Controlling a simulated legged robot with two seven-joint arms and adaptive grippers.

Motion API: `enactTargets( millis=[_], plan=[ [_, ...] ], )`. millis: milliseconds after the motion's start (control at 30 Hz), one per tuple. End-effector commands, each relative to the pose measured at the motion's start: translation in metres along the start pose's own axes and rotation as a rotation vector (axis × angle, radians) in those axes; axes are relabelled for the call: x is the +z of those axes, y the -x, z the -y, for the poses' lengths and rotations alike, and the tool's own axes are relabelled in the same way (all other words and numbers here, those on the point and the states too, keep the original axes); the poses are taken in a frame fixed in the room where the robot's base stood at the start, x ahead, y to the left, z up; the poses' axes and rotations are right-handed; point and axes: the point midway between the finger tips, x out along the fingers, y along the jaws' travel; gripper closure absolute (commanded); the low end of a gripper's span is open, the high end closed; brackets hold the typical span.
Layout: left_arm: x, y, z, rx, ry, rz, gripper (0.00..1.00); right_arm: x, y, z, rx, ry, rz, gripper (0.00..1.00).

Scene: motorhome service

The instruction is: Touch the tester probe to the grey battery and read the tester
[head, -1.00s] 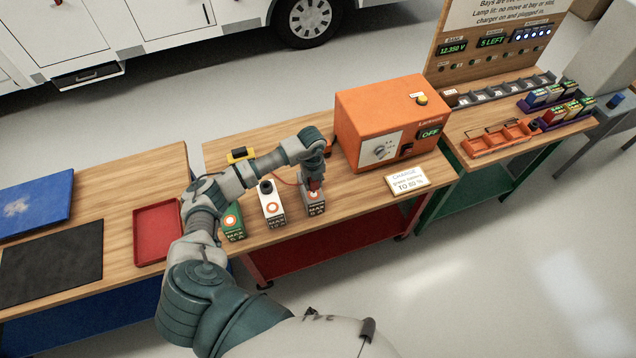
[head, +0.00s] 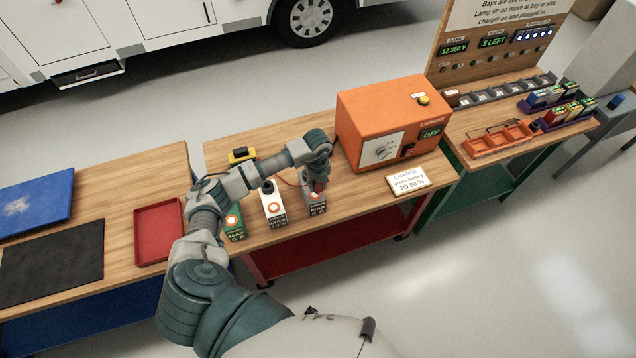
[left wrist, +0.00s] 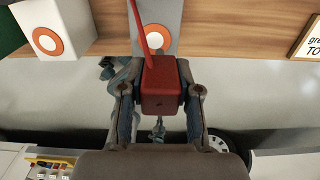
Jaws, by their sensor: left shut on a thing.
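The grey battery (head: 316,208) stands rightmost of three batteries at the front of the middle bench; its orange-ringed face shows in the left wrist view (left wrist: 157,30). My left gripper (head: 318,184) is directly above it, shut on the red tester probe (left wrist: 162,88), whose red lead runs up the wrist view. The probe overlaps the battery's face there; I cannot tell whether they touch. The yellow and black tester (head: 241,155) lies behind the batteries, its reading not legible from here. My right gripper is not in view.
A white battery (head: 274,212) and a green battery (head: 233,224) stand left of the grey one. The orange charger (head: 385,115), showing OFF, is close on the right, with a card (head: 408,181) in front. A red tray (head: 158,232) lies on the left bench.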

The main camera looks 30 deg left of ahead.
Motion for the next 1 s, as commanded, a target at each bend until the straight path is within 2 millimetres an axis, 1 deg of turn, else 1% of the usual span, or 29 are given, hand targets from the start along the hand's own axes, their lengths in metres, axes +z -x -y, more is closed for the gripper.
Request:
enactTargets(
  millis=[67,300,367,567,800,1000],
  plan=[
    [-0.002,0.000,0.002,0.000,0.000,0.001,1.00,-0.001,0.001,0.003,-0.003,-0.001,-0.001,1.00],
    [-0.005,0.001,0.005,0.002,-0.001,0.004,1.00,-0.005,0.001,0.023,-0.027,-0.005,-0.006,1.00],
    [-0.006,0.002,0.006,0.002,-0.001,0.005,1.00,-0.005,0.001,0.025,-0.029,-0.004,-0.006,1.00],
    [-0.007,0.000,0.007,0.003,-0.001,0.006,1.00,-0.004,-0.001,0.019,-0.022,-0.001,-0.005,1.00],
    [-0.004,-0.009,0.004,0.003,0.000,0.003,1.00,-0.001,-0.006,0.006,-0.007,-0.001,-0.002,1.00],
    [-0.003,-0.012,0.003,0.001,0.000,0.003,1.00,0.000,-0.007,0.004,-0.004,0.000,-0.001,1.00]
  ],
)
